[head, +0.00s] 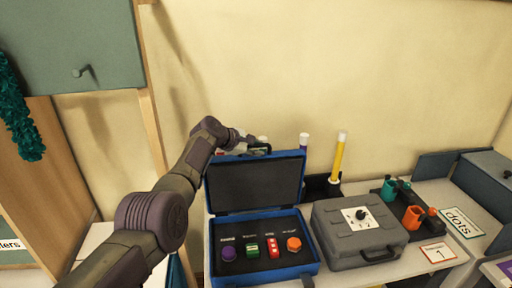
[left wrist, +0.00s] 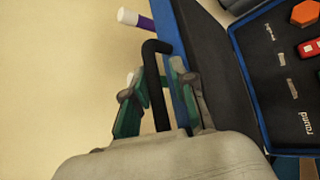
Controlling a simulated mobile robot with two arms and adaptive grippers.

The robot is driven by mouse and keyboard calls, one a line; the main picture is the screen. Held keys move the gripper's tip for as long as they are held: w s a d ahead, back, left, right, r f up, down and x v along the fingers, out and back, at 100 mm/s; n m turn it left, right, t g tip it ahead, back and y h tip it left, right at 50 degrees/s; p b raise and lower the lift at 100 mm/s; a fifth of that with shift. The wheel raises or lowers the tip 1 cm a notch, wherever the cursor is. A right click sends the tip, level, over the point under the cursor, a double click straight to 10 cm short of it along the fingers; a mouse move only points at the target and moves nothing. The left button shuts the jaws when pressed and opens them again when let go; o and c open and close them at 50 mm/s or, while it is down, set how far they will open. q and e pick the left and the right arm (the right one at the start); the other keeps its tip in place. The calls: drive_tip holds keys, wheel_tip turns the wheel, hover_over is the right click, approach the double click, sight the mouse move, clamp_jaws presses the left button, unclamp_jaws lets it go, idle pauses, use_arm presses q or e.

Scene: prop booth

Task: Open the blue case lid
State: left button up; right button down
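The blue case (head: 262,213) stands open on the table in the head view. Its lid (head: 258,182) is raised roughly upright at the back, with the dark inside facing me. The base holds a purple knob, a green piece, a red piece and an orange hexagonal piece. My left gripper (head: 250,143) is behind the lid's top edge, at a black handle. In the left wrist view, the black handle (left wrist: 153,70) runs between the green fingers of my left gripper (left wrist: 152,85), with gaps beside it. My right gripper is in neither view.
A grey case (head: 358,252) with a dial stands just right of the blue case. White-capped tubes, one yellow (head: 340,157), stand behind. A dark rack with teal and orange pieces (head: 413,217) is farther right. A wooden post (head: 150,95) is at left.

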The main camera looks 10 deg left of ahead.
use_arm(q)
drive_tip(key=shift+o, duration=0.5)
drive_tip(key=shift+s+a+r, duration=0.25)
drive_tip(key=shift+a+r, duration=0.15)
drive_tip(key=shift+a, duration=0.05)
drive_tip(key=v, duration=1.1)
drive_tip(key=shift+d, duration=0.25)
drive_tip(key=shift+c, duration=0.2)
